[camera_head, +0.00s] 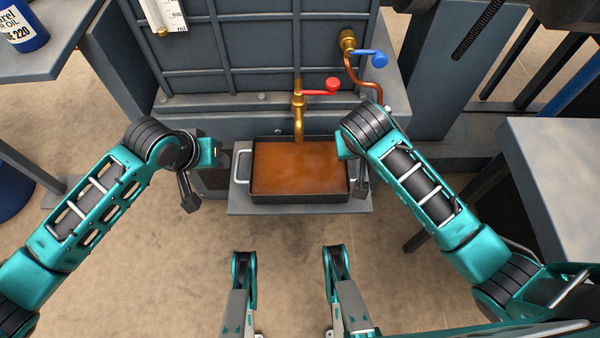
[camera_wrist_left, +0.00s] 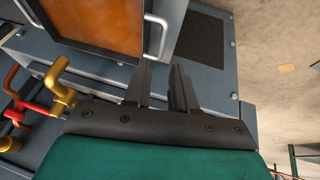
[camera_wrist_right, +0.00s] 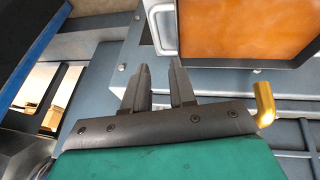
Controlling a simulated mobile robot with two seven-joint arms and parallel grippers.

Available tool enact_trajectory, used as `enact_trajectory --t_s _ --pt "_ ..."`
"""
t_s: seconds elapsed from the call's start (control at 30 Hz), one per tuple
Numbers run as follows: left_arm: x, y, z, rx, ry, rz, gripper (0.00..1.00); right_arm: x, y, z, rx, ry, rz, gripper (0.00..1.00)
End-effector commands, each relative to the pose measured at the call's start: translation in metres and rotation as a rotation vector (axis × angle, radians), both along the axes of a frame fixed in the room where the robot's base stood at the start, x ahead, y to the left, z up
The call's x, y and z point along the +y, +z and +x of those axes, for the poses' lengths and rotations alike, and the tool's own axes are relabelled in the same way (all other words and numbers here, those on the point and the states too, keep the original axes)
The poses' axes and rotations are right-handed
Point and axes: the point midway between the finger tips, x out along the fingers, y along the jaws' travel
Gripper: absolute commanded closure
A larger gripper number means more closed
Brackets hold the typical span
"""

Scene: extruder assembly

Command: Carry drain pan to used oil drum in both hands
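The drain pan (camera_head: 300,198) is a dark rectangular tray filled with orange-brown oil, on a grey ledge below the brass tap. It has a pale handle (camera_head: 241,165) on its left end; the right handle is mostly hidden by my right arm in the head view. My left gripper (camera_head: 189,199) is open and empty, left of the pan; its fingertips point toward the left handle (camera_wrist_left: 155,37) but stay apart from it. My right gripper (camera_head: 362,188) is open and empty by the right end, its fingertips just short of the right handle (camera_wrist_right: 160,30).
A red-handled tap (camera_head: 299,115) hangs over the pan's back edge. A blue-handled valve (camera_head: 372,57) is behind to the right. A dark blue round container (camera_head: 12,190), partly cut off, stands on the floor at left. Grey tables flank both sides; the front floor is clear.

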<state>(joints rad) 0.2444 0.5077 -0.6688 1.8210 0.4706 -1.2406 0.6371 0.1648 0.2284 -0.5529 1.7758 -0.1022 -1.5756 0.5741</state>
Motion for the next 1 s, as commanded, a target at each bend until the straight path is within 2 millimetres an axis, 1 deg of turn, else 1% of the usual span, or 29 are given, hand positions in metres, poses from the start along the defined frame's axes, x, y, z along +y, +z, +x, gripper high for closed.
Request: enact_trajectory --t_s 0.03,0.43,0.57,0.67,0.73,1.0 --pt "0.001 -0.003 0.001 0.004 0.002 0.006 0.75 -0.001 -0.003 0.001 0.001 -0.005 -0.007 0.75" --pt "0.003 -0.003 0.001 0.014 0.007 0.012 0.75 -0.002 -0.002 0.002 0.007 -0.016 -0.016 0.75" --pt "0.002 -0.006 0.002 0.015 0.007 0.012 0.75 -0.003 -0.004 0.003 0.007 -0.016 -0.016 0.75" --pt "0.001 -0.014 0.005 0.016 0.009 0.011 0.75 -0.005 -0.012 0.006 0.008 -0.016 -0.017 0.75" --pt "-0.002 -0.022 0.008 0.017 0.008 0.011 0.75 -0.007 -0.020 0.009 0.008 -0.017 -0.018 0.75" --pt "-0.011 -0.063 0.025 0.017 0.008 0.011 0.75 -0.017 -0.060 0.026 0.008 -0.015 -0.018 0.75"
